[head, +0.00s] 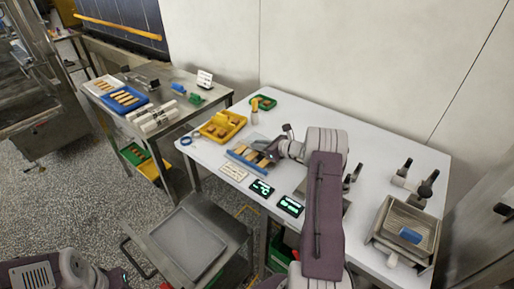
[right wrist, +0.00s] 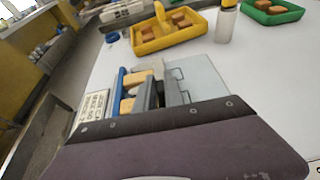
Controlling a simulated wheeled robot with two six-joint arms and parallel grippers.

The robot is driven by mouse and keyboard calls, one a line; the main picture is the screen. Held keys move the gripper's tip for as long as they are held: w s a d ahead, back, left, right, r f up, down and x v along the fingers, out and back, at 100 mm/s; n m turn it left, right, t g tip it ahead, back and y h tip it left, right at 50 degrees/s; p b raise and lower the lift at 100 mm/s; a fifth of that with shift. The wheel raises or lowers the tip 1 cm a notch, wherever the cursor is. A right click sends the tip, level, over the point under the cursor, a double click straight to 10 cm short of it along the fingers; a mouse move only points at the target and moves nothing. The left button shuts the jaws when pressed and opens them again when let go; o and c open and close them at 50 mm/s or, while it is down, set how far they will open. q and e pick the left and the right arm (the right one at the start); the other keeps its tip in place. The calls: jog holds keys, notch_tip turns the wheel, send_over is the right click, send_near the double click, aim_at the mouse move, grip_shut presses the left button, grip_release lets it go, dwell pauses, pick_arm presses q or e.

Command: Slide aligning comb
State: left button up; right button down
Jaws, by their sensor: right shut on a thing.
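A light grey-blue board with a blue edge (right wrist: 208,78) lies on the white table, with several tan bars (head: 250,155) on it. My right gripper (head: 270,151) is over the right end of the bars. It is shut on what looks like the dark grey aligning comb (right wrist: 148,95), low at the board. In the right wrist view the tan bars (right wrist: 130,90) lie between the blue edge and the dark grey part. My own wrist hides the near part of the board. My left arm shows at the bottom left of the head view; its jaws are not clear.
A yellow tray with tan pieces (head: 237,122) stands behind the board, with a bottle (head: 254,116) and green tray (head: 274,102) nearby. A label card (head: 233,172) and two dark displays (head: 262,188) lie in front. A metal tray (head: 387,222) stands right.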

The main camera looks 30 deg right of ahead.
jog(key=shift+s+a+f+y, duration=0.1)
jog(key=shift+f+y, duration=0.15)
jog(key=shift+y, duration=0.05)
jog(key=c, duration=1.7)
grip_release()
jog(key=shift+o, duration=1.3)
jog(key=shift+a+r, duration=0.1)
jog(key=shift+a, duration=0.3)
jog(key=shift+s+d+r, duration=0.15)
jog(key=shift+s+d, duration=0.05)
jog(key=shift+d, duration=0.25)
jog(key=v, duration=0.8)
jog(key=shift+s+a+r, duration=0.15)
jog(key=shift+s+r, duration=0.05)
